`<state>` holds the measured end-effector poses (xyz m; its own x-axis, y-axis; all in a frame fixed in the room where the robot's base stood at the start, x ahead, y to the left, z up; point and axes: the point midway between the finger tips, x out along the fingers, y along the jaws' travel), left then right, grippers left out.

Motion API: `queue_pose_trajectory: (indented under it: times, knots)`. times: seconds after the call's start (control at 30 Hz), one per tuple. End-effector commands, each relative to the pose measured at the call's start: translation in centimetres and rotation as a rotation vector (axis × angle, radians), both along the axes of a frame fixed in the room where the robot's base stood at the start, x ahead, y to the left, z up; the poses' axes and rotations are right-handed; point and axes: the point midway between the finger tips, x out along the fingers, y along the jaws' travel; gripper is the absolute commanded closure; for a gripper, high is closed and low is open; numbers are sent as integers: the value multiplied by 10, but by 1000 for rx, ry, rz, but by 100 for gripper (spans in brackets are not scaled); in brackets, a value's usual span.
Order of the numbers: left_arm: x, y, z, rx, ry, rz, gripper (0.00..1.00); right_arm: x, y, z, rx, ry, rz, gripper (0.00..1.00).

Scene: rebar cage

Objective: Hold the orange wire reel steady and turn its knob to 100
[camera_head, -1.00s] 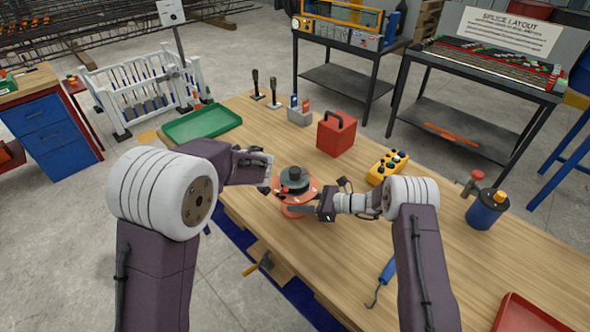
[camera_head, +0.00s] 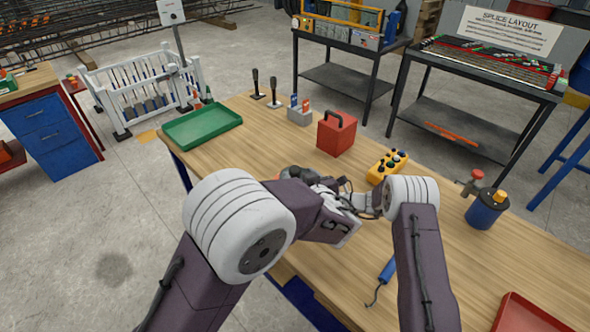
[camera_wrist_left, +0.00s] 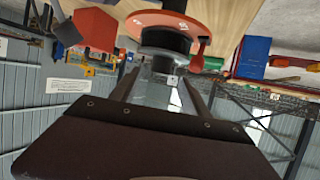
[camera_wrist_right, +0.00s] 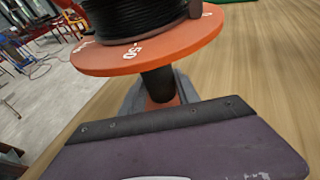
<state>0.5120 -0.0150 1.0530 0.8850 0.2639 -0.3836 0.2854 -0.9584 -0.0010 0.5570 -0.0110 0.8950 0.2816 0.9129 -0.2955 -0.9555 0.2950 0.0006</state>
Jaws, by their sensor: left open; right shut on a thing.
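In the right wrist view the orange disc (camera_wrist_right: 150,50) shows a "50" mark under a black ribbed coil (camera_wrist_right: 130,15). My right gripper (camera_wrist_right: 158,88) is shut on the dark core below the disc. In the head view my left arm hides most of the reel; the knob's setting cannot be read.
A red box (camera_head: 336,133) and a yellow button box (camera_head: 387,166) stand behind the reel. A green tray (camera_head: 202,126) is at the far left. A blue can (camera_head: 487,210) and red tray (camera_head: 527,312) are at right. A blue-handled hook (camera_head: 386,271) lies in front.

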Motion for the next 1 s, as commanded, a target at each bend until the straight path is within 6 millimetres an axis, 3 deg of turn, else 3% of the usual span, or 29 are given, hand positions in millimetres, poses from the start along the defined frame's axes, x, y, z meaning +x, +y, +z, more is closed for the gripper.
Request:
queue_pose_trajectory:
  times: [0.1, 0.23, 0.6, 0.67, 0.8, 1.0]
  knots:
    - [24, 8, -11, 0, 0, 3, 46, -1, 0, -1, -1, 4, 2, 85]
    - [41, 13, -18, -1, 0, 3, 46, -1, 0, -1, -1, 4, 1, 85]
    - [49, 14, -21, -1, -1, -1, 46, -1, 0, -1, -1, 3, 1, 85]
    - [49, 15, -21, -1, -1, -1, 60, -1, 0, -1, -1, 3, 1, 85]
    - [49, 14, -21, 0, -1, -1, 99, -1, 0, -1, 0, 3, 1, 85]
    - [50, 16, -20, 1, -3, -30, 100, -1, 0, -1, 0, 3, 1, 85]
